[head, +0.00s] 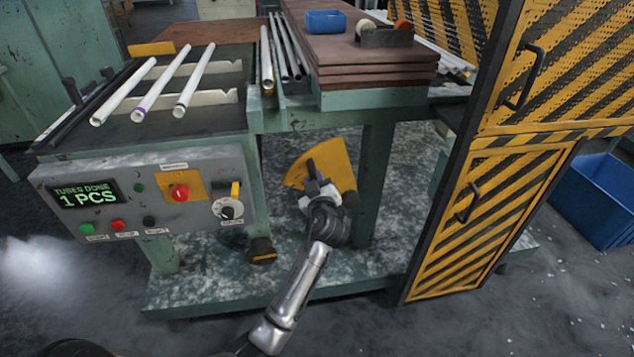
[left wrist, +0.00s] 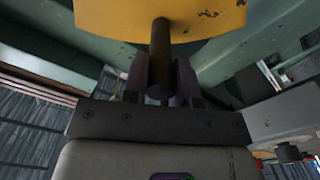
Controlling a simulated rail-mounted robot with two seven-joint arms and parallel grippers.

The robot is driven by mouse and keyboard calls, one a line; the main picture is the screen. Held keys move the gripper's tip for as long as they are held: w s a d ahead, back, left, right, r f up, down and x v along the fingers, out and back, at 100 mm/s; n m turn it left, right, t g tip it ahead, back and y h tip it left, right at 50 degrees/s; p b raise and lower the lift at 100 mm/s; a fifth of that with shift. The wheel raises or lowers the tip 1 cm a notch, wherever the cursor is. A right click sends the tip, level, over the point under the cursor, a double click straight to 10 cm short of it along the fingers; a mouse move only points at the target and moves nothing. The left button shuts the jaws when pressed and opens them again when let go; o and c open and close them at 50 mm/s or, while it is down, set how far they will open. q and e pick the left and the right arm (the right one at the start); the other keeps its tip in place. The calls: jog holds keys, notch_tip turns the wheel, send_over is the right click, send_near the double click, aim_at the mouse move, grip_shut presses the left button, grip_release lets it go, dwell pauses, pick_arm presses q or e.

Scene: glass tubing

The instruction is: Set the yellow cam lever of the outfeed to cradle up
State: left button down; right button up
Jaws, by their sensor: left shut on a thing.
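The yellow cam lever (head: 335,162) is a fan-shaped yellow plate below the bench, right of the control panel. Its yellow plate (left wrist: 115,18) fills the top of the left wrist view, and a dark round handle (left wrist: 160,50) sticks out from it. My left gripper (head: 312,178) is in front of the plate. In the left wrist view its fingers (left wrist: 161,85) stand on either side of the handle, shut on it. The lever's pivot is hidden. My right gripper is not in view.
Three glass tubes (head: 155,88) lie on notched white rests above the control panel (head: 150,195), whose display reads "TUBES DONE 1 PCS". A black-and-yellow striped guard (head: 500,215) stands close on the right. A green bench leg (head: 374,190) is just right of my gripper.

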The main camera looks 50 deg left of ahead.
pick_arm(q)
jog(key=shift+f, duration=0.1)
jog(key=c, duration=0.9)
grip_release()
jog(key=shift+s+d, duration=0.2)
jog(key=shift+d, duration=0.3)
jog(key=p+v, duration=0.3)
jog(key=v, duration=0.9)
jog(key=shift+s+d, duration=0.2)
jog(key=shift+d, duration=0.15)
